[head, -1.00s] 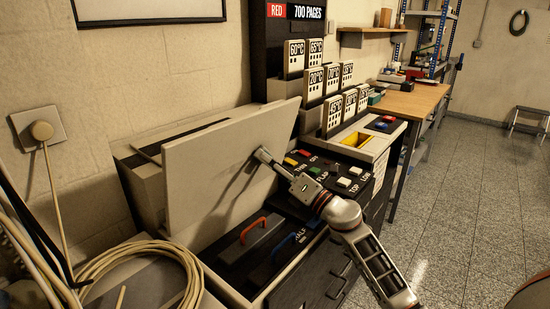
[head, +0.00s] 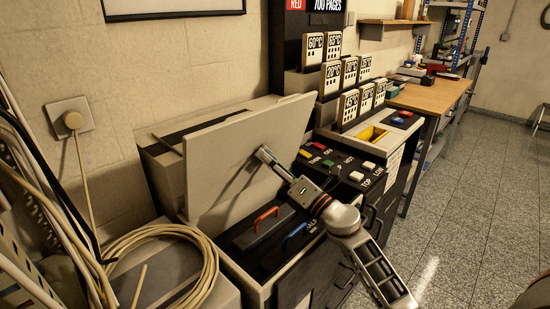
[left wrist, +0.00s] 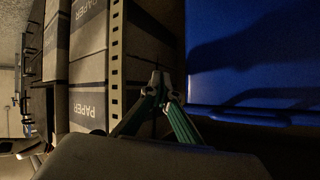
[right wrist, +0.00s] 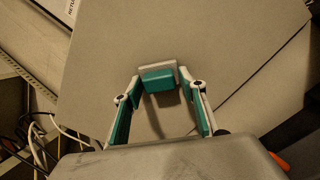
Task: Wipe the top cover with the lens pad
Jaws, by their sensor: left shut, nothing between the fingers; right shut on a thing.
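The top cover (head: 235,155) is a pale flat panel standing raised and tilted over the machine in the head view. It also fills the background of the right wrist view (right wrist: 110,60). My right gripper (head: 264,155) is at the cover's front face. Its fingers are shut on the lens pad (right wrist: 158,80), a small teal and light grey block. The pad is against or very close to the cover; I cannot tell if it touches. My left gripper (left wrist: 158,82) is shut and empty in the left wrist view; the head view does not show it.
Below the cover are a red handle (head: 266,214) and a blue handle (head: 294,232). A coiled beige cable (head: 205,270) lies at the front left. Button panels stand to the right. In the left wrist view, paper packs (left wrist: 88,55) and a blue surface (left wrist: 250,50) flank the left gripper.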

